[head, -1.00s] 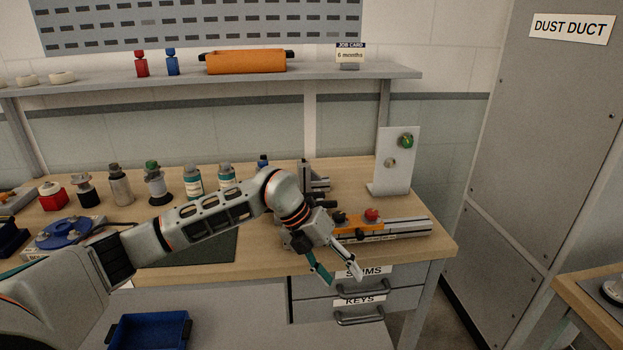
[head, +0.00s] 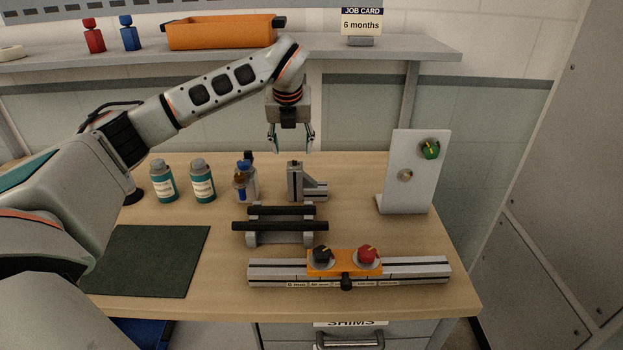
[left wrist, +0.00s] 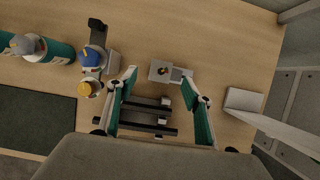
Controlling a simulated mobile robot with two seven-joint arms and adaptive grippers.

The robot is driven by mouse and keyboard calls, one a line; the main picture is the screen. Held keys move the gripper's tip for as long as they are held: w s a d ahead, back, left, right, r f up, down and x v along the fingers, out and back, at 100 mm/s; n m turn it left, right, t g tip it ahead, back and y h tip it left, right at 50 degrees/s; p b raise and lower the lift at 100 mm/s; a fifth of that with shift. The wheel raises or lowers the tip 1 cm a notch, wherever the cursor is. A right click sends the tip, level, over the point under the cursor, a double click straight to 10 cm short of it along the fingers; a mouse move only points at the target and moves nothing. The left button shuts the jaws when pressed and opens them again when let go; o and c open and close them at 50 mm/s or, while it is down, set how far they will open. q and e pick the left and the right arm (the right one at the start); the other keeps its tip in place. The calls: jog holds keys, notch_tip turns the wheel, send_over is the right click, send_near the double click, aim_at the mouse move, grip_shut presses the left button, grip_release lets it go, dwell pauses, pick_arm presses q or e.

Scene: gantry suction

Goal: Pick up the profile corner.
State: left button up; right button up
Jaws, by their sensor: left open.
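The profile corner (head: 296,184) is a grey metal L-shaped piece with one upright leg and one leg lying to the right. It stands on the wooden bench toward the back. My left gripper (head: 290,148) points down above it, open and empty, with its fingertips clear of its top. In the left wrist view the corner (left wrist: 160,71) shows between the two spread fingertips (left wrist: 157,75), seen from above, with its low leg toward the right finger. My right gripper is not in view.
A black-barred rack (head: 280,226) stands in front of the corner. Small blue-and-yellow-topped items (head: 244,184) and teal bottles (head: 203,184) are to its left. A knob panel (head: 410,185) is at right, a rail with knobs (head: 420,268) in front. The shelf (head: 380,51) runs behind.

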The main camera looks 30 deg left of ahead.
aim_at(294, 160)
pick_arm(q)
jog(key=shift+a+f, duration=0.1)
jog(key=shift+f, duration=0.8)
jog(key=x, duration=0.5)
jog(key=shift+w+f, duration=0.25)
jog(key=shift+f, duration=0.1)
jog(key=shift+c, duration=0.4)
jog(key=shift+r, duration=0.1)
grip_shut()
